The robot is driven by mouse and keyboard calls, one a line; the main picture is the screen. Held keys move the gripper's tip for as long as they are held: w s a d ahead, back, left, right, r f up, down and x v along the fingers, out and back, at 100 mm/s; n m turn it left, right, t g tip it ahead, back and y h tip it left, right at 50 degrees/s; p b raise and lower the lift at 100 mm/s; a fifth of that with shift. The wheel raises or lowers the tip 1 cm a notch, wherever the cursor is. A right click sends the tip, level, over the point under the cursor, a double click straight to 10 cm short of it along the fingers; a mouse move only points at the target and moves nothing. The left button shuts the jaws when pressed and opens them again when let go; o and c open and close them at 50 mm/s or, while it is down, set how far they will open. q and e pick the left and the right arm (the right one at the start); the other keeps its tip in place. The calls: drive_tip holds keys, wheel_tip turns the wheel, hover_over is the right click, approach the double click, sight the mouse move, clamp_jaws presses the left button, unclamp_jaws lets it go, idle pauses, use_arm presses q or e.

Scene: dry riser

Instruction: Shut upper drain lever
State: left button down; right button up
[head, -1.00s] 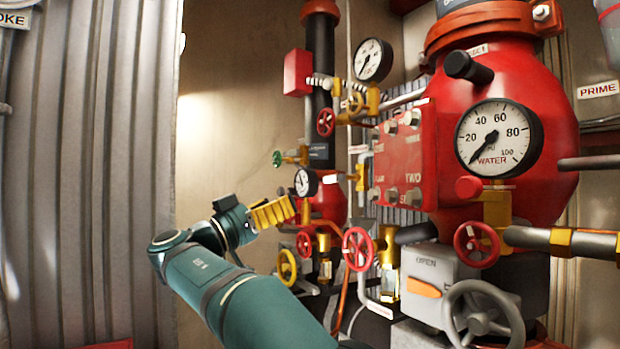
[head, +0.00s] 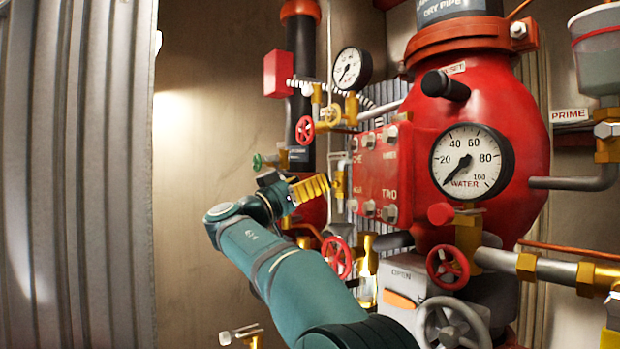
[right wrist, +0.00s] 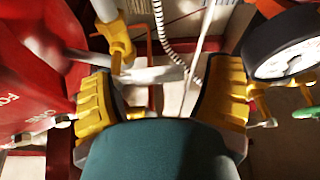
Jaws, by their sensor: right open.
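A small brass valve (head: 338,184) with a pale lever stands left of the red panel in the head view. In the right wrist view a pale grey lever (right wrist: 152,75) lies across the space between my fingers, below a yellow valve body (right wrist: 117,42). It looks like the upper drain lever, but I cannot read a label on it. My right gripper (head: 312,190) is open, its yellow fingers pointing at that valve. In the right wrist view the gripper (right wrist: 160,90) has one finger on each side of the lever; contact is not clear. My left gripper is out of view.
The red panel (head: 375,175) and red valve body (head: 490,130) stand close to the right of the gripper. A black pipe (head: 302,60), red handwheels (head: 337,256) and a gauge (head: 351,68) crowd nearby. Another lever valve (head: 240,336) sits low left. The wall at left is clear.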

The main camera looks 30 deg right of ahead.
drive_tip(key=shift+d+r, duration=0.1)
drive_tip(key=shift+d, duration=0.1)
drive_tip(key=c, duration=1.2)
drive_tip(key=shift+r+m+g+b, duration=0.2)
drive_tip(key=shift+m+g+b, duration=0.35)
drive_tip(key=shift+m, duration=0.35)
drive_tip(key=o, duration=1.2)
drive_tip(key=shift+a, duration=0.1)
drive_tip(key=v, duration=1.2)
